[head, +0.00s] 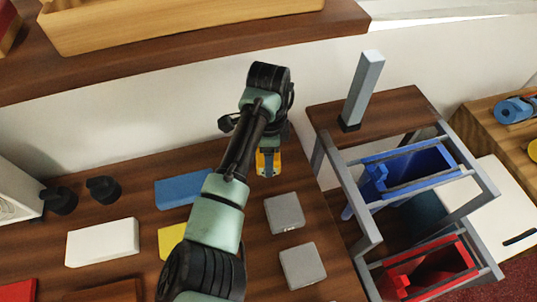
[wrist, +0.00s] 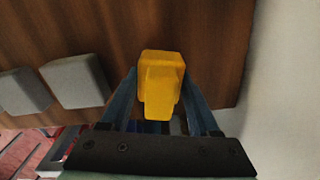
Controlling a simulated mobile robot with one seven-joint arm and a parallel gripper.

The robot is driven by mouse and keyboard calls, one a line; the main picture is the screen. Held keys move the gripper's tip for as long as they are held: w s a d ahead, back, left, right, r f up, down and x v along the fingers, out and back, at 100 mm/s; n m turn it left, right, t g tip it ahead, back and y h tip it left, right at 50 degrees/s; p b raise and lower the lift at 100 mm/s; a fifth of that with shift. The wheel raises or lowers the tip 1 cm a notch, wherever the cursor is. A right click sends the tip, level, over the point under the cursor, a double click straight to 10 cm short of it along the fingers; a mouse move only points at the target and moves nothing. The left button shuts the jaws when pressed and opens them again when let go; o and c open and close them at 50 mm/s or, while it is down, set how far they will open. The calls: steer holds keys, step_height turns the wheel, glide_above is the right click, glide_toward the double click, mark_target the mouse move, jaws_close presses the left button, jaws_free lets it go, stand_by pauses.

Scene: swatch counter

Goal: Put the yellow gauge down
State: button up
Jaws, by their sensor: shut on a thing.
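The yellow gauge (wrist: 161,80) is between the two fingers of my gripper (wrist: 163,100) in the wrist view, and the fingers are shut on it. It looks like a small yellow block with a narrower raised part. In the head view my gripper (head: 268,165) is over the back of the brown counter (head: 140,180), and a little of the yellow gauge (head: 260,162) shows at the fingers. My arm hides part of the counter. I cannot tell whether the gauge touches the counter.
Two grey blocks (head: 284,213) lie right of my arm. A blue block (head: 183,190), a yellow block (head: 172,240) and a white block (head: 102,242) lie to the left. A metal rack (head: 365,215) with blue (head: 415,170) and red (head: 428,270) bins stands at right. A wall is behind.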

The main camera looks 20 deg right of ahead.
steer(key=shift+f, duration=0.15)
steer(key=o, duration=1.2)
step_height(320, 180, up, 8)
steer(key=shift+f, duration=0.1)
